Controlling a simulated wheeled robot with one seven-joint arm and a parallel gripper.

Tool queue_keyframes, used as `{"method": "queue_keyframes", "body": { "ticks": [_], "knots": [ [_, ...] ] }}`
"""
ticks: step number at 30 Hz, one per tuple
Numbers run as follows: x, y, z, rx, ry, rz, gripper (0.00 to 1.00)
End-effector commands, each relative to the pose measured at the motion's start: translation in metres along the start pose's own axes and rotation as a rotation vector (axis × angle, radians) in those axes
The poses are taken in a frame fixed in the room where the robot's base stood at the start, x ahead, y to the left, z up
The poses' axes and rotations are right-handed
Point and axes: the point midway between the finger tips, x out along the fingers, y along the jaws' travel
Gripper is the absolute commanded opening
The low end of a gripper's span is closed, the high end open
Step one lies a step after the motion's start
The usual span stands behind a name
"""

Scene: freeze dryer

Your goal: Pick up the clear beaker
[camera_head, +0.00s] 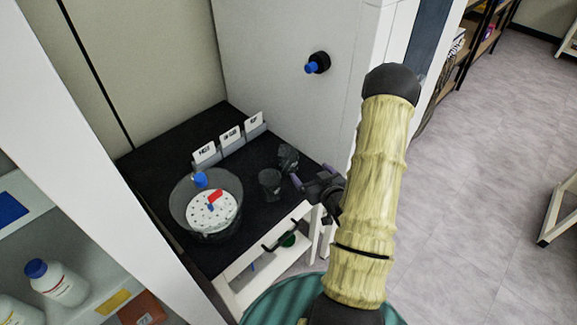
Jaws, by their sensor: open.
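Two small clear glass vessels that look like beakers stand on the black tabletop: a nearer beaker (270,184) and a farther beaker (288,157), close together. Both look dark against the black surface. I cannot tell which one the task means. My gripper (308,181) is open, just right of the two vessels, near the right edge of the table. It appears empty and apart from both. Its exact height above the table is hard to tell.
A large clear round vessel (179,205) with a white perforated disc (209,216) stands left of the beakers. Labelled card holders (231,144) line the back. A white wall with a blue-tipped black knob (315,63) rises behind. A white shelf with bottles (57,283) is at left.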

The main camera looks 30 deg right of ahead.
Motion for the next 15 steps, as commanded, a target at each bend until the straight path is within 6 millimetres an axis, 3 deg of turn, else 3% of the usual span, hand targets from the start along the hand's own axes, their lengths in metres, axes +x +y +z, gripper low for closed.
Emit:
{"method": "queue_keyframes", "body": {
  "ticks": [15],
  "knots": [
    [0.013,-0.001,0.004,-0.004,0.003,0.0,0.86]
  ]
}}
